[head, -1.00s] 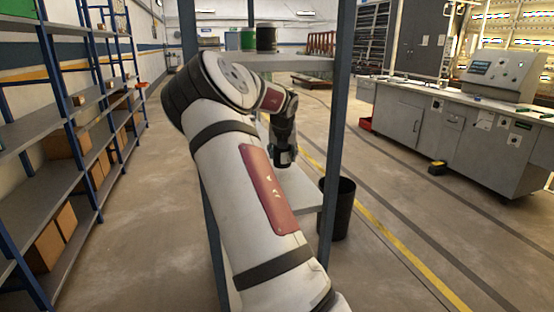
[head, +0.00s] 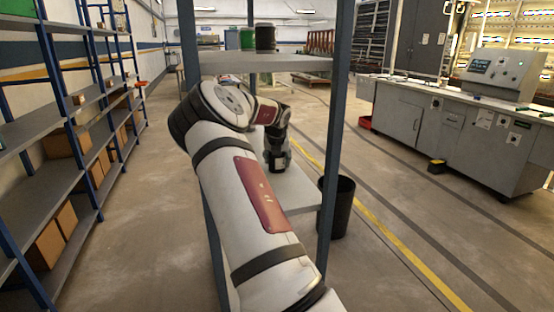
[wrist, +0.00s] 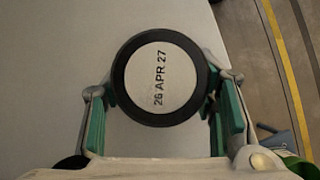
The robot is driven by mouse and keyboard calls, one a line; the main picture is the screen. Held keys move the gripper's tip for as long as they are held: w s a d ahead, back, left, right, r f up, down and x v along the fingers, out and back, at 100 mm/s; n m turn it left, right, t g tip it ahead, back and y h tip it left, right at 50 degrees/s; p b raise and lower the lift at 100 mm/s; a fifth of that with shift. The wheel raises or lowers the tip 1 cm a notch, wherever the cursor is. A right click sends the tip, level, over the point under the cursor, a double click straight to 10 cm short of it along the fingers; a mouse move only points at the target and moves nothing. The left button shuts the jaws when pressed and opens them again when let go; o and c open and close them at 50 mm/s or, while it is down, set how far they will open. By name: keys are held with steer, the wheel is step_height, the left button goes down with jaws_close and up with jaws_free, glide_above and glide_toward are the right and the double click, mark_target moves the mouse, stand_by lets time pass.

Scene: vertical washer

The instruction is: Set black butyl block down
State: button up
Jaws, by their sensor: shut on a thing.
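The black butyl block (wrist: 160,78) shows in the wrist view as a round black piece with a pale top face printed "26 APR 27". My gripper (wrist: 162,100) is shut on it, with a green-padded finger at each side. Below the block is a plain grey shelf surface (wrist: 60,60). In the head view my gripper (head: 277,160) is over the lower shelf (head: 300,190) of the rack, between its posts. The block is too small and dark to make out there, and any gap beneath it cannot be judged.
The upper shelf (head: 300,63) holds a green container (head: 247,39) and a dark container (head: 265,38) above my arm. Rack posts (head: 335,130) flank it. A black bin (head: 338,208) stands on the floor at right. Bare shelf shows left of the block in the wrist view.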

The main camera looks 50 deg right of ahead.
steer(key=o, duration=1.4)
steer(key=shift+r, duration=0.1)
steer(key=shift+a+r, duration=0.1)
steer(key=shift+r, duration=0.2)
steer(key=v, duration=0.3)
steer(key=shift+s+a+f, duration=0.1)
steer(key=shift+a+f, duration=0.05)
steer(key=s+a, duration=0.6)
steer(key=a, duration=0.1)
steer(key=shift+s+a+f, duration=0.1)
steer(key=shift+s+a, duration=0.1)
steer(key=shift+a, duration=0.1)
steer(key=shift+s+a, duration=0.55)
steer(key=shift+a+f, duration=0.1)
